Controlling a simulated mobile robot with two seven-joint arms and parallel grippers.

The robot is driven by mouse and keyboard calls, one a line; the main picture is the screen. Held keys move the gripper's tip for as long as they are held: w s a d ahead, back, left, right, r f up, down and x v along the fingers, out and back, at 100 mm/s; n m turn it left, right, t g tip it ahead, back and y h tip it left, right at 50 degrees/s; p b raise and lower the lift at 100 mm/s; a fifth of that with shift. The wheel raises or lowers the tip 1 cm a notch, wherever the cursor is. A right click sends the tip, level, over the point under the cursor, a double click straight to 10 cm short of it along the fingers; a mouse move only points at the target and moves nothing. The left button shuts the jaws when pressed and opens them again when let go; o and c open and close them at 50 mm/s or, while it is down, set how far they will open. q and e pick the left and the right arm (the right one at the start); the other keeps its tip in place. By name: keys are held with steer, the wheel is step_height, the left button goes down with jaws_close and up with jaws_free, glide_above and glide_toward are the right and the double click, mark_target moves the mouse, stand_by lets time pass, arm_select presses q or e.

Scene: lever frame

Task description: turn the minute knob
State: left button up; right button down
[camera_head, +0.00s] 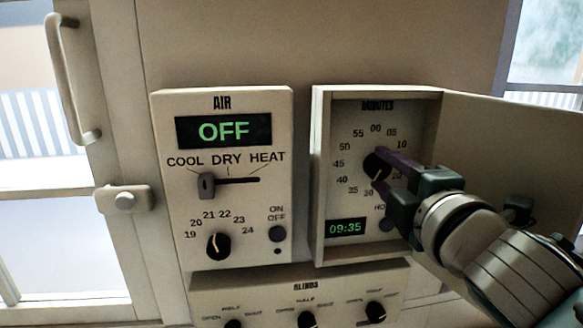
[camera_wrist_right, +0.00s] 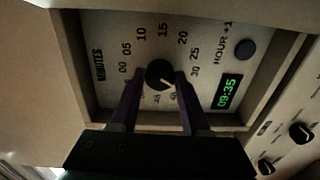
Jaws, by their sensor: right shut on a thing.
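The minute knob (camera_head: 374,166) is a round black dial with a light pointer line, set in the recessed MINUTES panel (camera_head: 347,110). It also shows in the right wrist view (camera_wrist_right: 159,73). My right gripper (camera_head: 379,168) reaches in from the right, and its two purple fingers are shut on the knob from either side. In the right wrist view the fingers (camera_wrist_right: 159,88) flank the knob. Numbers ring the dial, some hidden behind the gripper. The green display (camera_head: 346,228) reads 09:35. My left gripper is in neither view.
The MINUTES box has raised side walls and an open door (camera_head: 510,135) on its right. A round HOUR button (camera_wrist_right: 244,49) sits near the display. The AIR panel (camera_head: 165,130) stands to the left, and the BLINDS panel (camera_head: 260,290) is below. A window is at far left.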

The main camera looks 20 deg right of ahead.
steer(key=shift+m, duration=0.3)
steer(key=shift+c, duration=1.8)
jaws_free()
steer(key=shift+s, duration=0.1)
steer(key=b+v, duration=0.3)
steer(key=v, duration=0.6)
steer(key=shift+s, duration=0.4)
